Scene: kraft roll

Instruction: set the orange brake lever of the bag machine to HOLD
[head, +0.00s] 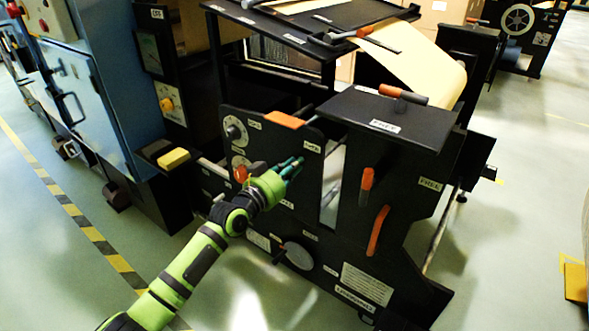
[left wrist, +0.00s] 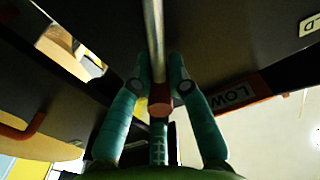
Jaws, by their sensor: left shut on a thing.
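My left gripper (head: 293,167) is at the dark side panel of the bag machine (head: 335,255), its teal fingers pointing at the panel. In the left wrist view, the gripper (left wrist: 160,82) is closed around a metal rod (left wrist: 154,35) with a red-orange end piece (left wrist: 160,101) between the fingers. I take this for the brake lever; in the head view my gripper hides it. A label (left wrist: 310,24) ending in "LD" shows at the upper right of the wrist view, and a "LOW" label (left wrist: 232,95) nearer the fingers. My right gripper is not in view.
Other orange handles stand on the panel: an upright grip (head: 367,179) and a curved handle (head: 378,231). An orange-topped bar (head: 286,120) is above my gripper. A yellow block (head: 173,158) juts out at left. The floor in front is clear.

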